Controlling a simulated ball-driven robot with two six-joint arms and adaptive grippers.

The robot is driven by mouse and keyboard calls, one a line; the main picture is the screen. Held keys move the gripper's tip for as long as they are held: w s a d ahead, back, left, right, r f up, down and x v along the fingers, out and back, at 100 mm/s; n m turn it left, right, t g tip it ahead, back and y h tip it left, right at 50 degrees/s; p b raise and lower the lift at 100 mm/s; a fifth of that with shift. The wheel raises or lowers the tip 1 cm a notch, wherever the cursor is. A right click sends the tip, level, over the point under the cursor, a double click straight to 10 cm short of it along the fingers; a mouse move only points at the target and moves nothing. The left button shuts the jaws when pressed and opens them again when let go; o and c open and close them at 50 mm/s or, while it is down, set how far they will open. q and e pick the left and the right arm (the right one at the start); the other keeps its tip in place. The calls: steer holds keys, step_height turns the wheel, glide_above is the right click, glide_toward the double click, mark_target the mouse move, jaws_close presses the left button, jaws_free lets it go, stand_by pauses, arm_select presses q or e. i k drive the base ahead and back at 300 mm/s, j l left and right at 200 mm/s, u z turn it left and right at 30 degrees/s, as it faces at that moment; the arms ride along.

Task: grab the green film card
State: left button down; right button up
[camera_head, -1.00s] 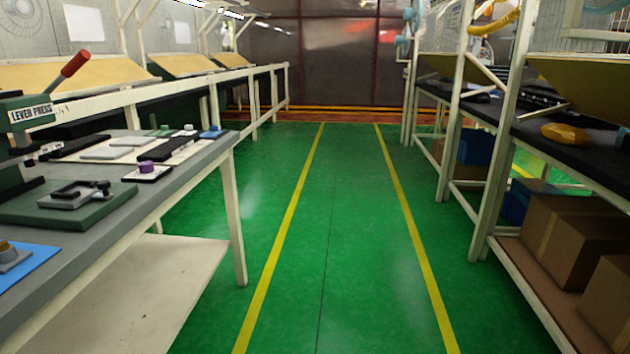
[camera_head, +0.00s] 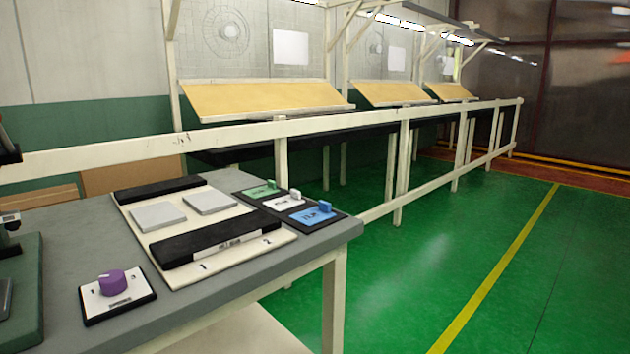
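The green film card (camera_head: 261,190) lies flat at the far side of a dark tray (camera_head: 243,198) near the right end of the grey workbench (camera_head: 332,238). It has a small raised green tab. A white card (camera_head: 284,202) and a blue card (camera_head: 312,215), each with its own tab, lie beside it in the same tray. Neither of my grippers shows in the head view.
Left of the tray lies a cream board (camera_head: 182,275) with two grey plates (camera_head: 158,216) and two black bars (camera_head: 216,238). A purple knob (camera_head: 112,282) sits on a plate in front. A white rail (camera_head: 235,133) runs behind the bench. Green floor (camera_head: 400,290) at right is clear.

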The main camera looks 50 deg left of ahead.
mark_target(270, 189)
steer(key=i+u, duration=0.2)
steer(key=i, duration=0.25)
steer(key=i+l+u, duration=0.2)
steer(key=i, duration=0.25)
steer(key=i+l+u, duration=0.2)
steer(key=i, duration=0.25)
steer(key=i+u, duration=0.25)
steer(key=u, duration=0.25)
steer(key=i+l+u, duration=0.15)
steer(key=u, duration=0.35)
steer(key=i+l+u, duration=0.25)
steer(key=u, duration=0.25)
steer(key=i+l+u, duration=0.2)
steer(key=l+u, duration=0.25)
steer(key=i+l+u, duration=0.1)
steer(key=u, duration=0.4)
steer(key=l, duration=0.1)
